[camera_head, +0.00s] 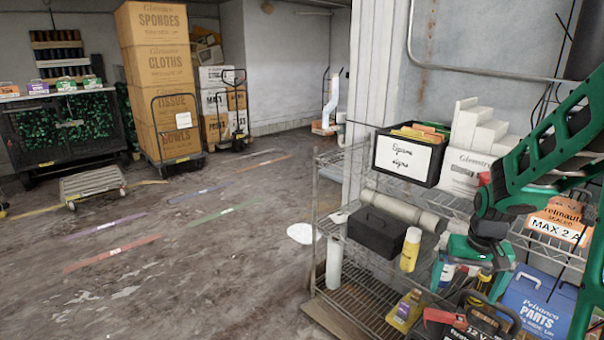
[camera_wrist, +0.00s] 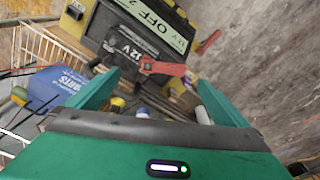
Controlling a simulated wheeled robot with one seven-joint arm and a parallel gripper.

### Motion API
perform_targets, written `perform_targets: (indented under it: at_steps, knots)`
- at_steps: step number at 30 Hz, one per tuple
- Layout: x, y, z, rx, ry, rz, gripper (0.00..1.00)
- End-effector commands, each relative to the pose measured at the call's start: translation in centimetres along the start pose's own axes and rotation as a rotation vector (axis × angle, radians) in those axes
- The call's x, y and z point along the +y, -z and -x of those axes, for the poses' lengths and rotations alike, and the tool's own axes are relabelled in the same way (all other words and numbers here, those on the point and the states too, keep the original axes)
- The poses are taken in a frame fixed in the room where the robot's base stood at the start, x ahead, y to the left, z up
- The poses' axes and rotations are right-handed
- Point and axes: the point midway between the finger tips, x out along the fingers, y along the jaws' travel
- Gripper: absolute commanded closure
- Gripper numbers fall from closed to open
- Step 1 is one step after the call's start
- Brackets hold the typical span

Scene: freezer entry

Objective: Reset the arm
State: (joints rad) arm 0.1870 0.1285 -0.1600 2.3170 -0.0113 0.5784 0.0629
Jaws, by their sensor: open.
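My green arm reaches in from the right side of the head view, bent over the wire shelf (camera_head: 330,225). My gripper (camera_wrist: 155,98) shows in the wrist view with its two green fingers spread apart and nothing between them. In the head view the hand hangs above the lower part of the shelf, and its fingertips are hard to make out. A black 12V battery (camera_wrist: 130,48) with a red clamp (camera_wrist: 162,68) lies beyond the fingers in the wrist view. The battery also shows at the bottom of the head view (camera_head: 480,322).
The shelf holds a black box of signs (camera_head: 408,155), a black toolbox (camera_head: 376,233), a yellow bottle (camera_head: 410,250) and a blue parts box (camera_head: 538,305). A flat cart (camera_head: 92,183) and stacked cartons (camera_head: 160,75) stand at the left. The floor between is mostly clear.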

Motion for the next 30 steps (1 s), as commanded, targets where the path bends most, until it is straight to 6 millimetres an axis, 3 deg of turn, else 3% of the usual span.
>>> perform_targets:
  at_steps: [9, 19, 24, 30]
  knots:
    - [3.7, -8.4, 7.2, -0.038, -0.018, -0.066, 0.00]
    - [6.2, -18.1, 11.3, -0.093, -0.004, -0.133, 0.00]
    - [6.6, -20.8, 12.0, -0.111, 0.006, -0.151, 0.00]
    - [6.7, -21.6, 12.2, -0.118, 0.008, -0.157, 0.00]
